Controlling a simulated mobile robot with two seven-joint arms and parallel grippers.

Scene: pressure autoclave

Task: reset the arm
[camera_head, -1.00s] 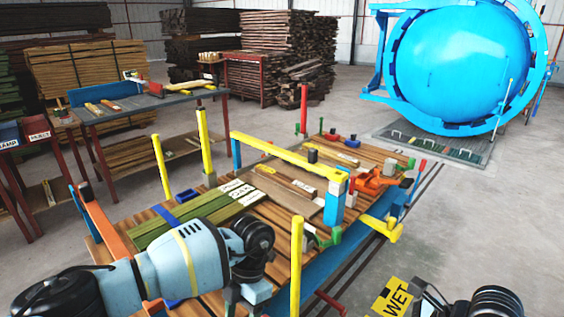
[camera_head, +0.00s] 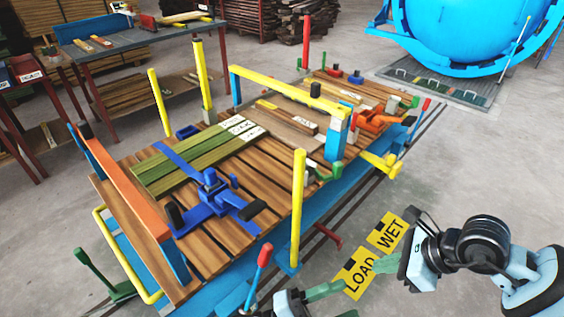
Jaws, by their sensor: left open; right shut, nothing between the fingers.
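My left gripper (camera_head: 347,300) is at the bottom edge, in front of the cart's near side. Its green fingers are apart with nothing between them, and most of its arm is out of view. My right gripper (camera_head: 384,268) is a little higher and to the right, over the floor by the yellow sign. Its fingers are shut and empty; its black and pale-blue arm comes in from the right. Both grippers are apart from the cart and its load.
The slatted cart (camera_head: 222,238) carries green boards (camera_head: 190,165), a blue clamp (camera_head: 213,198), an orange bar (camera_head: 118,183) and yellow posts (camera_head: 298,205). A yellow sign (camera_head: 388,234) lies nearby. The blue autoclave (camera_head: 470,30) stands back right. Open floor lies at right.

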